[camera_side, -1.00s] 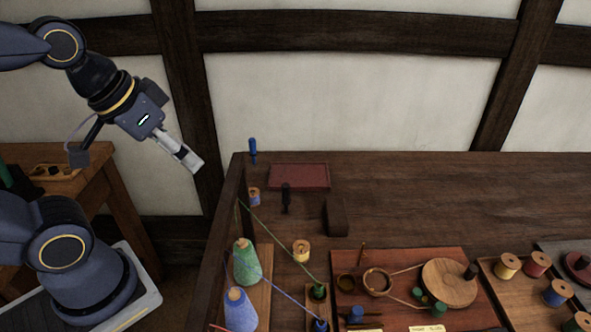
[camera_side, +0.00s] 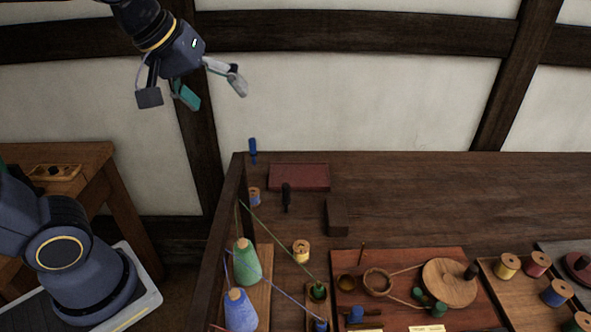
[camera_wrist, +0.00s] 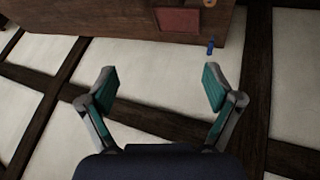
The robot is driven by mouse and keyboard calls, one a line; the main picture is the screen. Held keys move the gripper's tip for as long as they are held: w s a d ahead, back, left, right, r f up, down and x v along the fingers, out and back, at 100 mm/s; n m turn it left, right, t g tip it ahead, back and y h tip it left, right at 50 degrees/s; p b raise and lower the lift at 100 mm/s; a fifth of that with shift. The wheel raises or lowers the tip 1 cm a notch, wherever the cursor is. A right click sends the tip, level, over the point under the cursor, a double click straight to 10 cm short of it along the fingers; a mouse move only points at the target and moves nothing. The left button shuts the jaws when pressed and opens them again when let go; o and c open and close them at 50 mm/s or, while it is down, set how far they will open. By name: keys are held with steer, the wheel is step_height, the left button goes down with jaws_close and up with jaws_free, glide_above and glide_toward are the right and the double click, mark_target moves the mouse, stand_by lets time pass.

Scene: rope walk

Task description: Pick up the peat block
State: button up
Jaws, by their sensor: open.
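A dark brown block (camera_side: 336,217), which I take for the peat block, sits on the wooden bench in the side view. It is right of a small black tool and below the dark red tray. It is not visible in the wrist view. My gripper (camera_side: 213,90) is high above and to the left of the block, in front of the wall. Its two fingers are spread wide with nothing between them. The open fingers also show in the wrist view (camera_wrist: 159,80).
The dark red tray (camera_side: 299,177) lies near the bench's back edge, beside an upright blue-handled tool (camera_side: 253,150). Green (camera_side: 246,262) and blue (camera_side: 241,310) thread cones and taut threads stand front left. A board with a wooden disc (camera_side: 449,283) is front right. The back right bench is clear.

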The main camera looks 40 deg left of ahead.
steer(key=w+d+f+n+g, duration=0.1)
steer(key=w+d+f+n, duration=0.15)
steer(key=w, duration=0.95)
steer(key=g+y, duration=0.2)
glide_above(337, 211)
steer(key=s+d, duration=0.1)
steer(key=s, duration=0.2)
step_height(337, 211, down, 14)
steer(key=d+f+y, duration=0.1)
steer(key=d+f, duration=0.3)
steer(key=f, duration=0.4)
steer(key=shift+m+g, duration=0.3)
steer(key=shift+m, duration=0.15)
steer(key=x, duration=0.6)
steer(key=s+x, duration=0.1)
steer(key=x, duration=0.3)
steer(key=shift+f, duration=0.1)
steer(key=shift+s+a+x, duration=0.1)
steer(key=shift+a+x, duration=0.05)
steer(key=shift+x, duration=1.35)
steer(key=shift+s+a+x, duration=0.15)
steer(key=shift+x, duration=1.35)
steer(key=c, duration=1.3)
steer(key=shift+c, duration=0.3)
